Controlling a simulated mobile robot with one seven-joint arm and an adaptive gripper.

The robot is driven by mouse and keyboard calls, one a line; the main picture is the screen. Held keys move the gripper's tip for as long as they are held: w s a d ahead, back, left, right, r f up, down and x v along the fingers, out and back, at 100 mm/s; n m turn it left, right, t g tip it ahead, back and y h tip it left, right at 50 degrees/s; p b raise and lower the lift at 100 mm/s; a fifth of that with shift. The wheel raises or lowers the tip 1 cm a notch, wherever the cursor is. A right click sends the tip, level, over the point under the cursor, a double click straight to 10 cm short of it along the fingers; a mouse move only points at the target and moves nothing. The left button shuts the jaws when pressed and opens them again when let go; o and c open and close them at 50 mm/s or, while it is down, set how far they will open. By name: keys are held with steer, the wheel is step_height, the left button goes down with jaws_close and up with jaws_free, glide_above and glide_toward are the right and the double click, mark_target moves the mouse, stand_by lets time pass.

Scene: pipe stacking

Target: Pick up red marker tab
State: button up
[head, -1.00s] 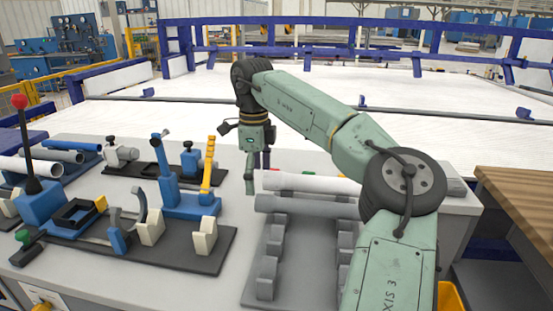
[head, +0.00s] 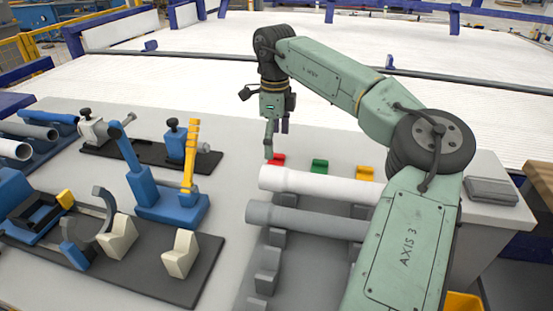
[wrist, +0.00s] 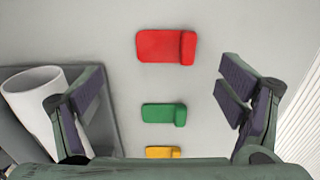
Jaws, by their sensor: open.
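The red marker tab (head: 277,160) lies on the grey table behind the white pipe, just below my gripper (head: 276,150). In the wrist view the red tab (wrist: 166,47) is at top centre, lying flat with a raised block at its right end. My gripper (wrist: 166,96) is open and empty there, with its two fingers wide apart at left and right. The red tab is beyond the fingertips, between their lines, and apart from both.
A green tab (head: 319,166) and a yellow tab (head: 365,172) lie in a row with the red one. A white pipe (head: 315,185) and a grey pipe (head: 305,218) rest on a rack in front. Blue and yellow clamps (head: 178,190) stand to the left.

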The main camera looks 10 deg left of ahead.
mark_target(275, 157)
steer(key=shift+w+a+f+p, duration=0.15)
steer(key=shift+f+p, duration=0.3)
steer(key=shift+f, duration=1.05)
steer(key=shift+w+f+p, duration=0.2)
steer(key=shift+f+p, duration=0.2)
steer(key=shift+f, duration=1.1)
steer(key=shift+c, duration=0.5)
jaws_close()
